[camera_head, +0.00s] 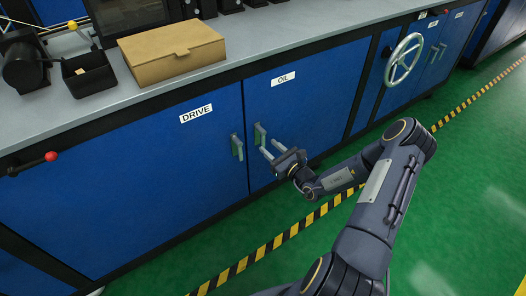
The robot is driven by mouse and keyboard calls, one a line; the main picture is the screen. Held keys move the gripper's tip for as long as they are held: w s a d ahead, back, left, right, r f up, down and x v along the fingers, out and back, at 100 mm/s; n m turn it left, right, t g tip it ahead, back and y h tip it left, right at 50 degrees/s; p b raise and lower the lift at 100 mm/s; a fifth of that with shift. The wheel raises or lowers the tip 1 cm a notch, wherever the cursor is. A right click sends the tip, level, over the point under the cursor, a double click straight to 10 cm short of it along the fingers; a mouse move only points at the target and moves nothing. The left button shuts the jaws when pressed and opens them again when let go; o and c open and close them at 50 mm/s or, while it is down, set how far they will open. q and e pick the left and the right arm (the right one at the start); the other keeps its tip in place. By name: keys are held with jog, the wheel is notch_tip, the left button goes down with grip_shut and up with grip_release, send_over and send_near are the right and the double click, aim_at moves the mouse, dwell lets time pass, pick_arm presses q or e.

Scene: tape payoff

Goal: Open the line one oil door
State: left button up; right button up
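The blue oil door (312,100) is shut and carries a white label reading OIL. Its small upright handle (259,134) sits near the door's left edge, beside the seam with the drive door. My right gripper (268,149) is in front of the oil door, just right of and below the handle. Its two fingers are apart and point toward the handle, with nothing seen between them. I cannot tell whether a fingertip touches the handle. My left gripper is not in view.
The blue drive door (130,170) with its own handle (237,146) is just left. A handwheel (403,60) sticks out at the right. A cardboard box (172,52) and a black bin (89,75) stand on the countertop. Green floor with a striped line (270,245) lies in front.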

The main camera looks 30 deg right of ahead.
aim_at(264, 141)
jog(key=shift+m+h, duration=0.8)
jog(key=shift+m, duration=0.1)
jog(key=w+f, duration=0.1)
jog(key=w, duration=0.1)
jog(key=w+f+b, duration=0.1)
jog(key=w, duration=0.1)
jog(key=w+d+f+b, duration=0.1)
jog(key=w, duration=0.1)
jog(key=shift+w, duration=0.75)
grip_shut()
